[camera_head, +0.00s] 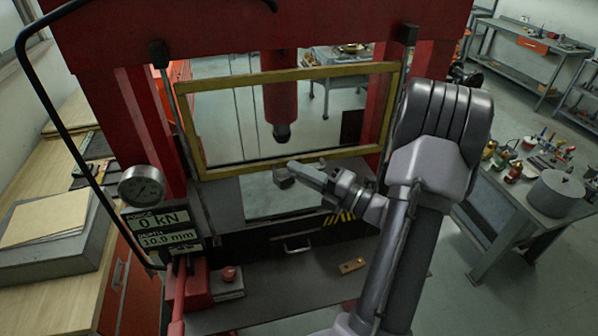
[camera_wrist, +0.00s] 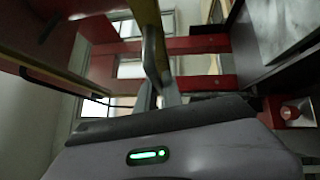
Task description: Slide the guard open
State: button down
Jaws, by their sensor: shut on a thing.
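The guard (camera_head: 290,75) is a clear panel in a yellow frame across the front of the red press. It hangs in front of the ram, with its lower bar a little above the press bed. My gripper (camera_head: 292,168) reaches in from the right and is shut at the middle of the guard's lower bar. In the wrist view my gripper's fingers (camera_wrist: 153,60) are close together, with the guard's yellow edge (camera_wrist: 55,69) running beside them. The exact contact between fingers and bar is partly hidden.
A dark rail stands at each side of the guard. A gauge (camera_head: 141,187) and a display (camera_head: 160,229) are on the press's left. A bench with a metal pot (camera_head: 556,193) stands at right.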

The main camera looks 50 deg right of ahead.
jog(key=c, duration=1.5)
grip_release()
jog(key=shift+s, duration=0.1)
jog(key=b+v, duration=0.2)
jog(key=v, duration=1.5)
jog(key=shift+s, duration=0.15)
